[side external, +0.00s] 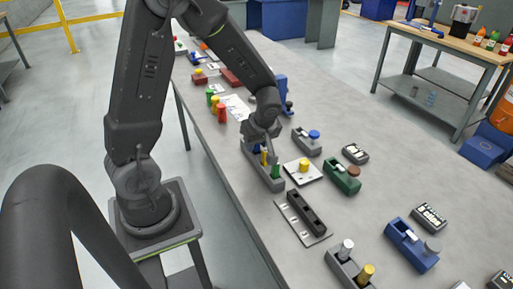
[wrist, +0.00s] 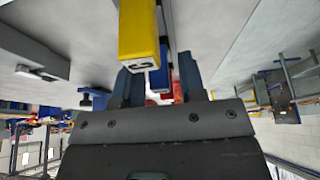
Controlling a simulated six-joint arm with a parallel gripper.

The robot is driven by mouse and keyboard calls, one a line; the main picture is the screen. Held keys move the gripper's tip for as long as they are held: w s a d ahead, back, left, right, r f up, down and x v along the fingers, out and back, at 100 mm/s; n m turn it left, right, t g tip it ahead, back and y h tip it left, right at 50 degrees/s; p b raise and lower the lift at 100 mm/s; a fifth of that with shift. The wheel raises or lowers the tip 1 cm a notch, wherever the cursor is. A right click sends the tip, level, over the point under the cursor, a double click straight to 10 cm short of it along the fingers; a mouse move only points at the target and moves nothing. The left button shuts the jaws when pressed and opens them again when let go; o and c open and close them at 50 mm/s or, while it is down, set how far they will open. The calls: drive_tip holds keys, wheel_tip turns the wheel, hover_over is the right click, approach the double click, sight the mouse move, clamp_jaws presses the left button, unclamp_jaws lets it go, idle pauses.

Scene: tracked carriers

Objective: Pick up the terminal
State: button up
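A grey rack (side external: 272,181) on the table holds upright terminals: a green one (side external: 276,171) at the near end, a yellow one (side external: 263,158) behind it, and a blue one partly hidden beneath my gripper. My gripper (side external: 259,141) is low over the far end of this rack. In the wrist view its two blue-grey fingers (wrist: 160,84) stand apart, open. A blue terminal (wrist: 155,83) shows in the gap between them; I cannot tell whether it touches either finger. The yellow terminal (wrist: 139,38) looms large at the top of that view.
A white plate with a yellow peg (side external: 304,166), a green holder (side external: 342,176) and a grey holder with a blue knob (side external: 308,141) stand to the right. A black slotted block (side external: 306,213) lies in front. Red, yellow and green pegs (side external: 216,105) stand behind left.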

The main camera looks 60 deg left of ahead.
clamp_jaws()
